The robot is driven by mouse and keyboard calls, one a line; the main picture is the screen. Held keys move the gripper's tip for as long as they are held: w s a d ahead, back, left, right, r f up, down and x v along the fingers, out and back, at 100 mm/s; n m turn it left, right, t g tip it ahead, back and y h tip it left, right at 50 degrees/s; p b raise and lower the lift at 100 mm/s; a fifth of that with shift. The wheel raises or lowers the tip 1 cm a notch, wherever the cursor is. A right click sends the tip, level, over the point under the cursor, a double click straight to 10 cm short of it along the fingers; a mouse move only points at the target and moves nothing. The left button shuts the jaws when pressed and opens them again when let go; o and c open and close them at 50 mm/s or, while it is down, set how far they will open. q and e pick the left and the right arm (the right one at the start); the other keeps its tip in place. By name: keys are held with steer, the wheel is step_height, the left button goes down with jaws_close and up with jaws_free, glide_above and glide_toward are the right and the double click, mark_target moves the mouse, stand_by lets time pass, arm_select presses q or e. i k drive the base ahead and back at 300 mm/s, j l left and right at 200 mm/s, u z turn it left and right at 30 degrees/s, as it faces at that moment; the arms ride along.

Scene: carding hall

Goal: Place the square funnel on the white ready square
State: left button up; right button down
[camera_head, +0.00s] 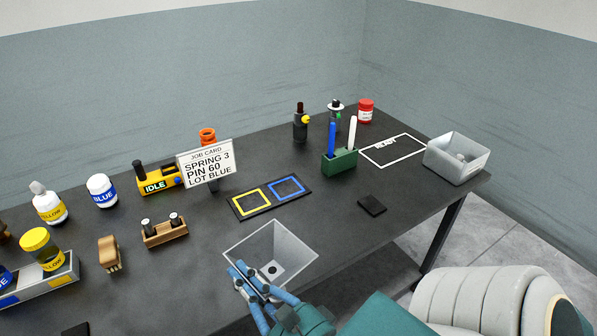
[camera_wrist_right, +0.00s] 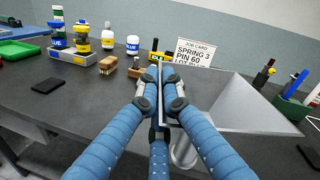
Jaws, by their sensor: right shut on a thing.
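The square funnel (camera_head: 288,243) is a clear grey, wide-mouthed piece at the table's near edge. My right gripper (camera_head: 250,283) is shut on its near left wall. In the right wrist view the fingers (camera_wrist_right: 160,85) pinch a thin edge of the funnel (camera_wrist_right: 245,105), with its mouth up and its spout hanging below. Whether it clears the tabletop is hard to tell. The white ready square (camera_head: 402,151) is an empty white outline at the far right of the table, well away from the funnel. My left gripper is not in view.
Between them lie a dark block (camera_head: 371,205), a green holder (camera_head: 340,161) with blue and white sticks, and a mat (camera_head: 262,206) with yellow and blue squares. A clear bin (camera_head: 470,168) stands right of the ready square. A job card (camera_head: 206,163) stands mid-table.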

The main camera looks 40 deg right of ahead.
mark_target(394, 148)
steer(key=i+l+z, duration=0.1)
steer(key=l+z, duration=0.2)
steer(key=l, duration=1.95)
